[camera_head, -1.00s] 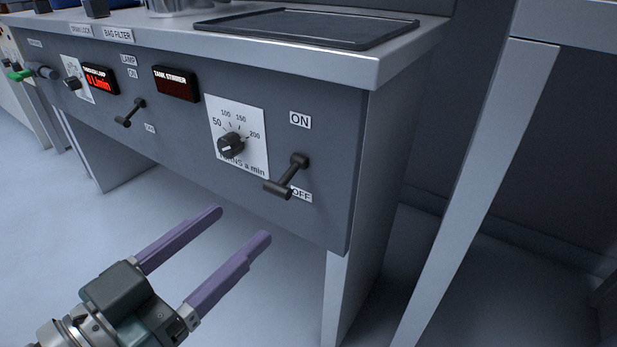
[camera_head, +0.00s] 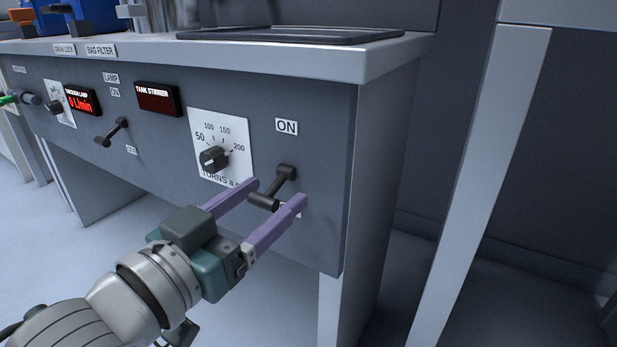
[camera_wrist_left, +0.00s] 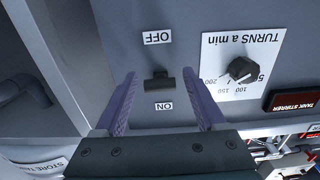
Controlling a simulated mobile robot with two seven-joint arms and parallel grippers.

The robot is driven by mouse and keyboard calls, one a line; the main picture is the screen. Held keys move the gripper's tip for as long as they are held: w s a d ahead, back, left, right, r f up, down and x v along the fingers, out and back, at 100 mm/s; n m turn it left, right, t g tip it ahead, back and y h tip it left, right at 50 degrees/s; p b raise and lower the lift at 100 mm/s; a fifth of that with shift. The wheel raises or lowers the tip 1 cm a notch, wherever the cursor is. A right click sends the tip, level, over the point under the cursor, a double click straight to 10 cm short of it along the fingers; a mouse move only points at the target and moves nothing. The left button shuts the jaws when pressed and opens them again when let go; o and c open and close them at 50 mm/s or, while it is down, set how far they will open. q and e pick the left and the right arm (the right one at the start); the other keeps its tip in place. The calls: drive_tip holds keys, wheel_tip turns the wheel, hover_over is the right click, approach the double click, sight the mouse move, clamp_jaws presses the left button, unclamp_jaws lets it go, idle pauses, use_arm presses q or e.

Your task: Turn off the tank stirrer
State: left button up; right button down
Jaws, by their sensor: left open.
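The tank stirrer's black toggle lever (camera_head: 285,174) sticks out of the grey panel and slopes down from its pivot, on the OFF side. It also shows in the left wrist view (camera_wrist_left: 159,84), between the fingers. The ON label (camera_head: 287,126) is above it; the OFF label is mostly hidden by a finger but reads clearly in the wrist view (camera_wrist_left: 158,36). My left gripper (camera_head: 278,191) is open, with one purple finger on each side of the lever's handle. I cannot tell whether either finger touches it. The tank stirrer display (camera_head: 158,98) is dark. My right gripper is not in view.
A black dial (camera_head: 214,159) on a white scale is left of the lever. Another toggle lever (camera_head: 112,132) and a lit red display (camera_head: 81,101) are further left. The worktop edge (camera_head: 300,62) overhangs above. A pale table leg (camera_head: 480,180) stands to the right.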

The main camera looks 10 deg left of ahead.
use_arm(q)
drive_tip(key=shift+c, duration=0.2)
clamp_jaws()
drive_tip(key=f+b, duration=0.1)
drive_tip(key=b, duration=0.1)
drive_tip(key=shift+f+t+b, duration=0.1)
drive_tip(key=shift+t+b, duration=0.3)
drive_tip(key=shift+w+t+h+b, duration=0.1)
drive_tip(key=shift+t+h+b, duration=0.2)
drive_tip(key=shift+t+b, duration=0.1)
drive_tip(key=shift+r, duration=0.25)
drive_tip(key=shift+o, duration=0.2)
unclamp_jaws()
